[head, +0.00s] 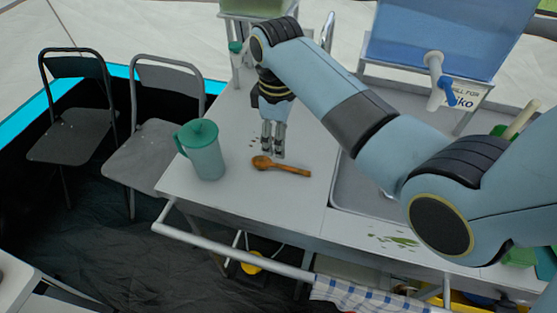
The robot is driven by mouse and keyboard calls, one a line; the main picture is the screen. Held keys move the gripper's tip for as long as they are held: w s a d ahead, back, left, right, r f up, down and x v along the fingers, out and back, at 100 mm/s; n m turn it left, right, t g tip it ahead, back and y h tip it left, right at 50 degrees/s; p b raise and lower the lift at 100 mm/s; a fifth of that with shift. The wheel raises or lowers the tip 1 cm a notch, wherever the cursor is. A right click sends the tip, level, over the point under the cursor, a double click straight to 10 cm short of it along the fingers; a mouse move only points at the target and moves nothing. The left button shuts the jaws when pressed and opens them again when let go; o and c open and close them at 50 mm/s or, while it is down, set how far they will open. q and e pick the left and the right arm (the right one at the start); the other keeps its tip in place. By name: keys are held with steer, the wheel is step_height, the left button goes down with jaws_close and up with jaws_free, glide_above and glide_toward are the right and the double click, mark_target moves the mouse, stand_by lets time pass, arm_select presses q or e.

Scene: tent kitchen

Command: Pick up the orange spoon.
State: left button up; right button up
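The orange spoon (284,167) lies flat on the light grey counter (255,193), its bowl to the left and its handle to the right. My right gripper (272,153) points down just behind the spoon, with its fingertips close to the bowl. I cannot tell whether the fingertips touch the spoon or are above the counter. The two fingers look near each other, with only a narrow gap, and nothing shows between them. My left gripper is not in view.
A green lidded pitcher (204,152) stands left of the spoon. A sink (360,192) and a blue water tank (447,35) are to the right. A rail (235,252) with a checked towel (365,296) runs along the front. Two folding chairs (160,145) stand left.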

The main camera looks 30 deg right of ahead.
mark_target(279, 165)
steer(key=shift+f, duration=0.9)
steer(key=f, duration=0.4)
steer(key=shift+s+f, duration=0.25)
steer(key=shift+s, duration=0.1)
steer(key=shift+f, duration=0.4)
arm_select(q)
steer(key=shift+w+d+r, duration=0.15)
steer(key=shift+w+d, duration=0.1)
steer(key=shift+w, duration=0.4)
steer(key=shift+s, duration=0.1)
arm_select(e)
steer(key=shift+c, duration=0.3)
steer(key=shift+c, duration=1.1)
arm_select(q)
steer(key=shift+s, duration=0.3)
arm_select(e)
jaws_close()
